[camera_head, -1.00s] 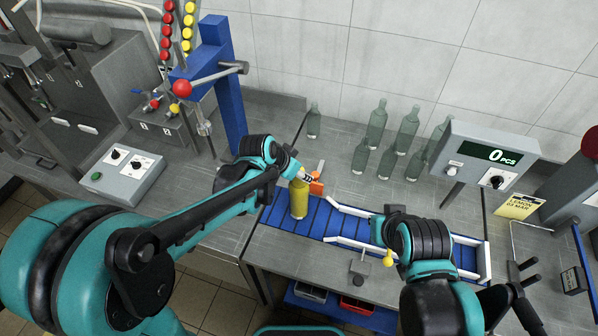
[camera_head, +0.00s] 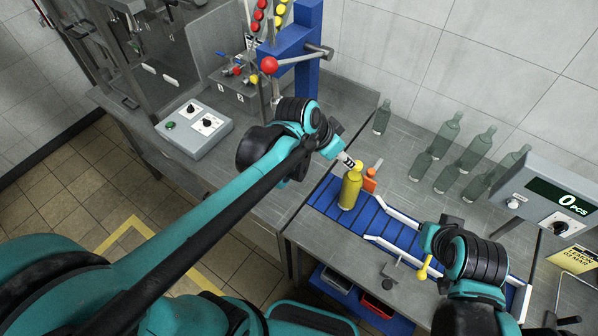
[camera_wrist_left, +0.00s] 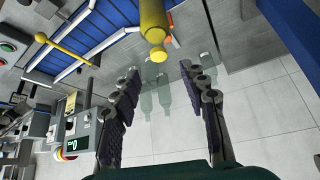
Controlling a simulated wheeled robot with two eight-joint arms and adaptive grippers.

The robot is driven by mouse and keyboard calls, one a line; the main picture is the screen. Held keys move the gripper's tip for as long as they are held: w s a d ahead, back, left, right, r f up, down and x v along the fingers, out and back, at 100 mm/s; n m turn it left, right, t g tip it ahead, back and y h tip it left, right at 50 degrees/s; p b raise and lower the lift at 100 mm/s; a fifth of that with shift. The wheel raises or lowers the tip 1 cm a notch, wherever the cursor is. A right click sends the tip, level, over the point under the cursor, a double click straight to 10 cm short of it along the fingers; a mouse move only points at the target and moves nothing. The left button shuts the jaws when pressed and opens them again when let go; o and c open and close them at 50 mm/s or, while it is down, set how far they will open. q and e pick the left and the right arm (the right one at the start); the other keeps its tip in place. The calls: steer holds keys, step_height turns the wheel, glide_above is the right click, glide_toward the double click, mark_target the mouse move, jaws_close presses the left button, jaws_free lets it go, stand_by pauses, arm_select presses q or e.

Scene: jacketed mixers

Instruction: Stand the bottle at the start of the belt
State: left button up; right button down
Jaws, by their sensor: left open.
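The yellow bottle (camera_head: 350,190) stands upright on the left end of the blue belt (camera_head: 376,226). In the left wrist view the bottle (camera_wrist_left: 153,18) is beyond my fingertips, its cap towards me, with the belt (camera_wrist_left: 95,30) to its left. My left gripper (camera_wrist_left: 160,72) is open, and nothing is between its fingers. In the head view my left gripper (camera_head: 347,160) is beside the bottle's top, partly hidden by my arm. My right arm hangs over the right part of the belt; its fingers cannot be made out clearly.
An orange piece (camera_head: 370,180) is just behind the bottle. White guide rails (camera_head: 396,250) line the belt further right. Several clear green bottles (camera_head: 447,133) stand at the back. A blue post (camera_head: 307,60) with a lever stands left. A counter display (camera_head: 552,200) is at right.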

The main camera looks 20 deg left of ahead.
arm_select(q)
steer(key=s+a+f+n+t+y, duration=0.1)
steer(key=s+a+n+y, duration=0.3)
steer(key=s+a, duration=0.9)
steer(key=n+t, duration=0.1)
steer(key=n, duration=0.2)
steer(key=shift+s+n, duration=0.3)
step_height(320, 180, down, 13)
steer(key=b, duration=1.2)
steer(key=shift+r+b, duration=0.15)
steer(key=shift+b, duration=0.2)
